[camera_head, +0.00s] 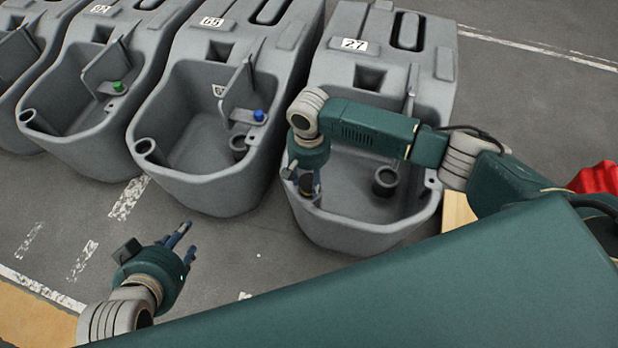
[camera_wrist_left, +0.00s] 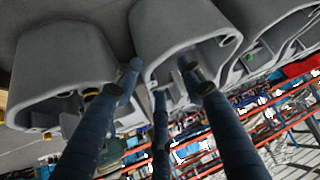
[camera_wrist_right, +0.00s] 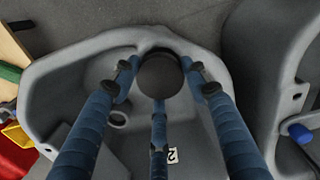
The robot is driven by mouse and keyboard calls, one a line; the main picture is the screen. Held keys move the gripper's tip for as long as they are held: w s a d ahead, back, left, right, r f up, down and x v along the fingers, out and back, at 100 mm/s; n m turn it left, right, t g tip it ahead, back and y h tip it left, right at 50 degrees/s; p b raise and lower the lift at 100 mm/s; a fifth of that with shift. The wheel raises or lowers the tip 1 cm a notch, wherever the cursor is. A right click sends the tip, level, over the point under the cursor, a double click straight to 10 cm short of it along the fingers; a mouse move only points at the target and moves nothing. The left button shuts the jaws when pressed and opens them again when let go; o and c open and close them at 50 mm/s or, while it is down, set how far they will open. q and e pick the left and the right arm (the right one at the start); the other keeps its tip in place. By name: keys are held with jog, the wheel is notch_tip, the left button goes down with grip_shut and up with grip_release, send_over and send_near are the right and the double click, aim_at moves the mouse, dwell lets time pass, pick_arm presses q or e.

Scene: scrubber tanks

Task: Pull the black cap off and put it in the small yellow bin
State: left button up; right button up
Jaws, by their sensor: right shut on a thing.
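The black cap (camera_wrist_right: 160,75) is round and dark, at the front corner of the grey tank marked 27 (camera_head: 352,228). My right gripper (camera_head: 305,188) points down over that corner, its fingers closed around the cap. In the right wrist view the fingers (camera_wrist_right: 160,82) sit on either side of the cap. I cannot tell whether the cap is still seated on its port. My left gripper (camera_head: 184,238) is open and empty, low in front of the tanks. A yellow thing (camera_wrist_right: 18,134), perhaps the small yellow bin, is partly visible at the left edge of the right wrist view.
More grey tanks (camera_head: 215,190) stand to the left, with a blue knob (camera_head: 259,115) and a green knob (camera_head: 118,86). Tank 27 has a short dark pipe (camera_head: 385,182) inside. A red thing (camera_head: 597,178) is at the right edge. Grey floor is clear in front.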

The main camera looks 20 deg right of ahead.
aim_at(309, 181)
jog(key=shift+r+p, duration=0.65)
jog(key=shift+p, duration=0.1)
pick_arm(q)
jog(key=shift+s+a+f+g+y+p, duration=0.35)
jog(key=shift+s+a+f+g, duration=0.7)
jog(key=shift+s, duration=1.65)
jog(key=shift+s+a+f+g+y+p, duration=0.3)
jog(key=shift+s+a+f+g, duration=0.35)
jog(key=shift+s+g, duration=1.4)
pick_arm(e)
jog(key=shift+r, duration=0.65)
jog(key=shift+r+p, duration=0.65)
jog(key=shift+p, duration=0.25)
pick_arm(q)
jog(key=s+p+x, duration=0.1)
jog(key=s+x, duration=0.1)
jog(key=x, duration=0.7)
jog(key=shift+f+t+p, duration=0.3)
jog(key=shift+p, duration=0.1)
pick_arm(e)
jog(key=shift+r, duration=0.65)
pick_arm(q)
jog(key=shift+d, duration=0.1)
